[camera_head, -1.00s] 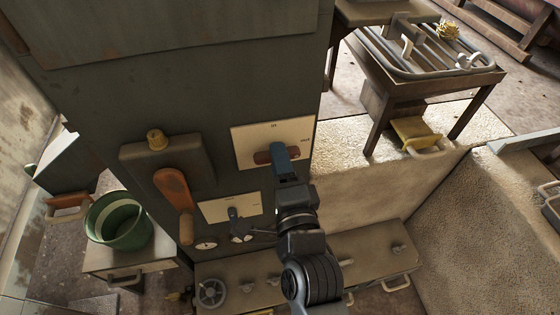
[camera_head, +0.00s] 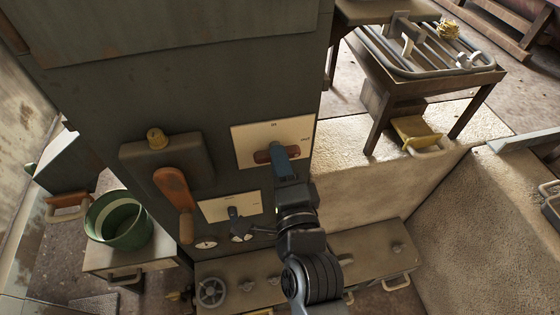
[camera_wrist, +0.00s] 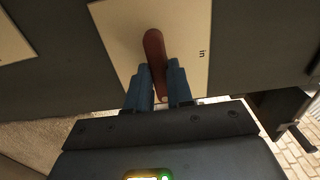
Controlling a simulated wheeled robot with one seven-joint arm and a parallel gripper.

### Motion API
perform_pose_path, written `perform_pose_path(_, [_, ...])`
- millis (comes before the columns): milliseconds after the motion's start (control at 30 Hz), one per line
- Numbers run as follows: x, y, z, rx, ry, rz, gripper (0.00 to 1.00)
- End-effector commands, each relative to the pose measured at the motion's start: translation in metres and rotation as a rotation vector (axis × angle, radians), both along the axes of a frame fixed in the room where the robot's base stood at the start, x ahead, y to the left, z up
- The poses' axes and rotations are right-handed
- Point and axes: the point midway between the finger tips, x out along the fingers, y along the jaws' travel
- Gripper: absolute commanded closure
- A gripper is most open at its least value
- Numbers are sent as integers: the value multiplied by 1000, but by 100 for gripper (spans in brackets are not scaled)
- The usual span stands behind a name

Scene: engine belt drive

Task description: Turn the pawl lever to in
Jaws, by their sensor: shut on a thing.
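The pawl lever is a red-brown handle (camera_wrist: 154,52) on a pale plate (camera_wrist: 118,30) on the dark cabinet. In the wrist view the word "in" is printed on the plate to the right of the handle. The lever (camera_head: 262,157) also shows in the head view, lying roughly level across the plate (camera_head: 301,130). My gripper (camera_wrist: 160,82) is shut on the handle, with one blue finger on each side of it. In the head view the blue fingers (camera_head: 283,162) cover the right part of the lever.
Below is a second pale plate (camera_head: 218,211) with a small dark lever. An orange handle (camera_head: 174,192) sticks out at the left. A green bucket (camera_head: 118,222) stands on a box at the lower left. A low bench (camera_head: 350,250) with knobs runs beneath my arm.

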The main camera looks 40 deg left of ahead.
Motion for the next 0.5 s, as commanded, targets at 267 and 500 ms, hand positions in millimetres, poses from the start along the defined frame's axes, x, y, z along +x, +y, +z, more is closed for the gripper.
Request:
perform_pose_path(267, [0,0,-2,-72,-83,-1,100])
perform_pose_path(500, [1,-1,-3,-201,-234,-2,100])
